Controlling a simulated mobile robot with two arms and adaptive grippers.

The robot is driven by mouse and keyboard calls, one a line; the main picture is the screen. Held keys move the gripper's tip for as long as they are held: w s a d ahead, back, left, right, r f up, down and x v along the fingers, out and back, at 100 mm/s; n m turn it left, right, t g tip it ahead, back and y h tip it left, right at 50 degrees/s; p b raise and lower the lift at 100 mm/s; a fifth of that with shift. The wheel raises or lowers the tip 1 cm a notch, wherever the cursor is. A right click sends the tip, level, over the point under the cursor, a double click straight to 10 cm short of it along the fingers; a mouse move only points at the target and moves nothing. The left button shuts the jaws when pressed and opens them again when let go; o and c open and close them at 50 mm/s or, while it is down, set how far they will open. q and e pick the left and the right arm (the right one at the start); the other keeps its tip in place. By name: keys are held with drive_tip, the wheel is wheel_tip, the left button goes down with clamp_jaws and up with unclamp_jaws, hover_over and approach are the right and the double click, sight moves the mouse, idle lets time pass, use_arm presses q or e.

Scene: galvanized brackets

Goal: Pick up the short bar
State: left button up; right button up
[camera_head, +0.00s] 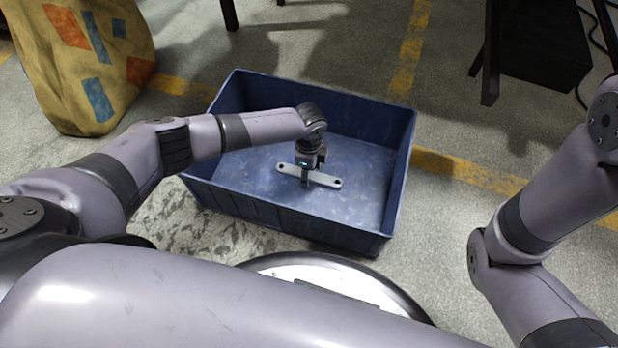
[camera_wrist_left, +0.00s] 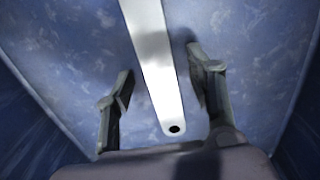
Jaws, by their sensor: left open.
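The short bar is a pale metal strip (camera_head: 325,179) with holes near its ends, lying in the blue crate (camera_head: 398,190). It also shows in the left wrist view (camera_wrist_left: 155,70), running from the top edge down to a dark hole at its near end. My left gripper (camera_head: 306,181) points down into the crate over the middle of the bar and hides part of it. In the left wrist view the left gripper's fingers (camera_wrist_left: 160,75) are open, one on each side of the bar, with gaps between. My right gripper is outside the views.
The crate's walls (camera_head: 290,222) surround the left gripper on all sides, and its floor is otherwise bare. A yellow patterned sack (camera_head: 85,65) stands at the back left. Dark furniture legs (camera_head: 490,60) and a black box (camera_head: 545,50) are at the back right.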

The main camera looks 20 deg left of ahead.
use_arm(q)
drive_tip(key=shift+c, duration=0.6)
clamp_jaws()
